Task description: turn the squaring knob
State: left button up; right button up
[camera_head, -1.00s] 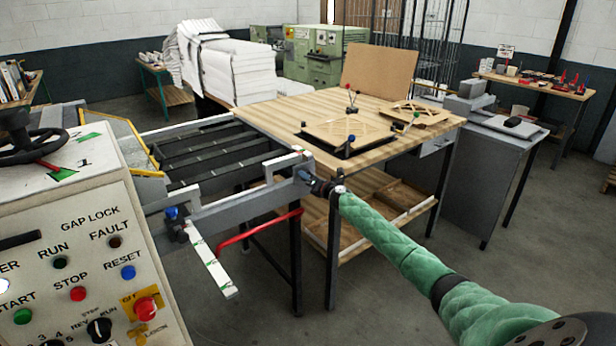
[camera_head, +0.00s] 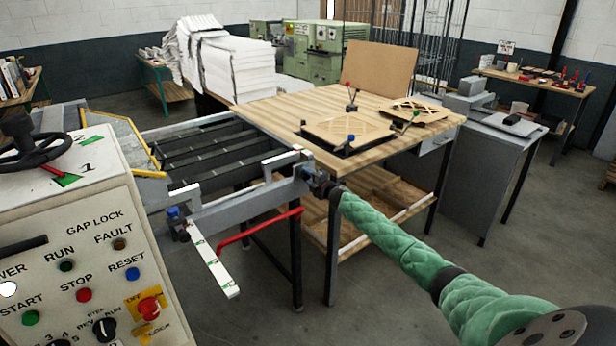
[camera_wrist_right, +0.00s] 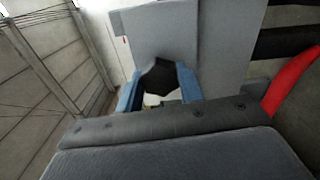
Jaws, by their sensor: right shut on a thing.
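My right gripper (camera_head: 307,173) is at the end of the grey rail on the feed frame, beside the wooden table. In the right wrist view its blue fingers (camera_wrist_right: 160,86) stand on both sides of a dark, faceted knob (camera_wrist_right: 158,76) and are shut on it. The knob sits against a grey metal plate (camera_wrist_right: 160,32). In the head view the gripper hides most of this knob. My left gripper is not in view.
A red bar (camera_head: 258,229) runs just below the rail. A white scale arm (camera_head: 212,262) with a blue knob (camera_head: 173,212) sticks out toward me. The control panel (camera_head: 85,250) fills the lower left. The wooden table (camera_head: 270,115) borders the gripper's right.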

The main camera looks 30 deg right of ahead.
jog(key=shift+d+m, duration=0.1)
jog(key=shift+m, duration=0.4)
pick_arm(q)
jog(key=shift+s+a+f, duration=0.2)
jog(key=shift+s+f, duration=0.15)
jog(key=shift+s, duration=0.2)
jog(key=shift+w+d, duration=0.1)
pick_arm(e)
jog(key=o, duration=1)
jog(key=shift+s+f, duration=0.1)
jog(key=shift+s, duration=0.4)
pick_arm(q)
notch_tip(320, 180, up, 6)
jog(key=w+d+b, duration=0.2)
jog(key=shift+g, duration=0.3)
pick_arm(e)
jog(key=s, duration=0.6)
jog(key=shift+s+d, duration=0.35)
jog(key=shift+s, duration=0.05)
